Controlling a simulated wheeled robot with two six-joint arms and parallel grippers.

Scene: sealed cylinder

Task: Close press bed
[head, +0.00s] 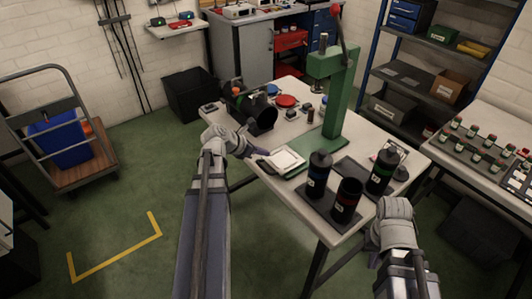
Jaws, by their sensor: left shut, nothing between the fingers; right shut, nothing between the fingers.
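A green press (335,100) with a red-knobbed lever stands on the white table. A pale, square-topped plate (284,160), which looks like the press bed, sits out in front and to the left of the press base. My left gripper (250,148) is shut and empty at the left edge of this plate; I cannot tell whether it touches. My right gripper (394,208) is shut and empty at the table's right front edge, apart from the press; its fingertips are hard to make out.
A black holder (258,113) is at the back left. A side table (490,165) with bottles is to the right.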

